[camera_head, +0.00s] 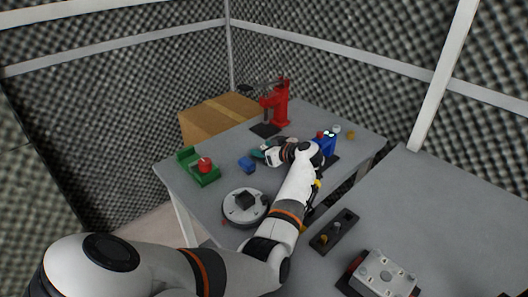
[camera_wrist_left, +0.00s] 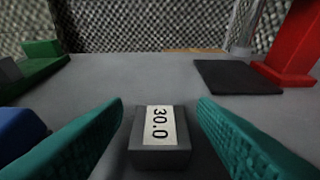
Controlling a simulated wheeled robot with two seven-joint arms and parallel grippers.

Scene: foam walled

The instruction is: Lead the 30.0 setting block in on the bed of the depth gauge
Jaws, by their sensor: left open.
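The 30.0 setting block (camera_wrist_left: 158,150) is a dark grey block with a white label on top, on the grey table in the left wrist view. My left gripper (camera_wrist_left: 160,118) is open, its teal fingers apart on either side of the block with gaps showing. In the head view my left gripper (camera_head: 259,153) is low over the table and I cannot make out the block. A red upright stand (camera_head: 281,102) with a flat black plate (camera_head: 264,130) is beyond the gripper; it may be the depth gauge and its bed. They also show in the left wrist view as the plate (camera_wrist_left: 236,78) and column (camera_wrist_left: 295,42). My right gripper is not in view.
A blue block (camera_head: 247,164) lies close left of my gripper. Left of it is a green fixture (camera_head: 190,170) with a red knob. A round grey device (camera_head: 240,210) is nearer. A blue unit (camera_head: 328,147) stands right of my wrist. Bare table lies between block and plate.

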